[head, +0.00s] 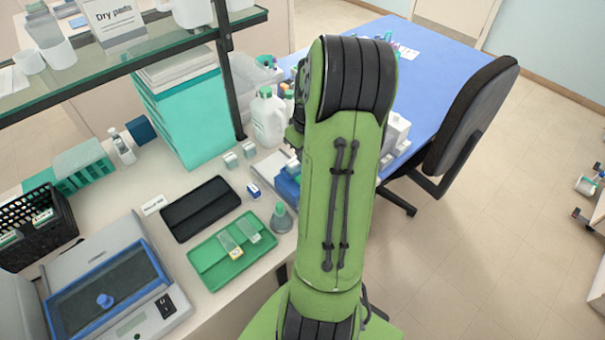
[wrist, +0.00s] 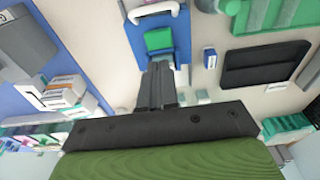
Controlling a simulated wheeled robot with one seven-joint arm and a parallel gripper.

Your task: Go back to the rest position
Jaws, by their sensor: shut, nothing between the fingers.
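My green arm stands across the middle of the head view and hides my gripper there. In the wrist view my gripper (wrist: 160,72) shows as two dark fingers side by side, closed and empty. Its tips point toward a blue holder with a green part (wrist: 160,40). They seem to be above the bench, and I see no contact with anything. A green tray (head: 207,256) with two slides (head: 233,247) lies on the bench left of my arm, with a black tray (head: 200,208) behind it.
A device with a blue frame (head: 110,290) and a black basket (head: 62,232) stand at left. A glass shelf (head: 150,52) overhangs the bench. A white bottle (head: 268,120), blue table (head: 440,70) and dark chair (head: 470,115) lie beyond. The floor at right is mostly clear.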

